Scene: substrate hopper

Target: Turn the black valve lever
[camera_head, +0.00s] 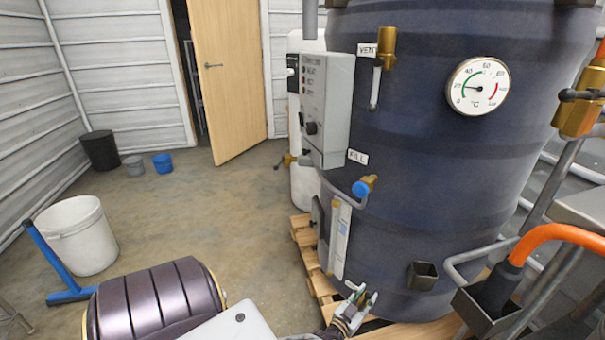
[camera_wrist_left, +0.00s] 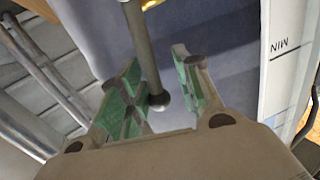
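In the left wrist view a dark grey lever rod (camera_wrist_left: 142,45) with a round ball end (camera_wrist_left: 159,101) hangs down from a brass fitting (camera_wrist_left: 152,3) at the top edge. My left gripper (camera_wrist_left: 158,84) is open, with green pads on both sides of the lever's end. A gap shows on the right side of the ball; I cannot tell whether the left pad touches it. In the head view my left gripper (camera_head: 356,306) is low in front of the dark blue tank (camera_head: 430,180), and the lever there is not clearly visible. My right gripper is not in view.
A level strip (camera_head: 340,238) runs down the tank beside my gripper; its MIN mark shows in the wrist view. A blue-handled valve (camera_head: 362,188) sits above. A wooden pallet (camera_head: 308,255) lies under the tank. An orange hose (camera_head: 560,235) is at right.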

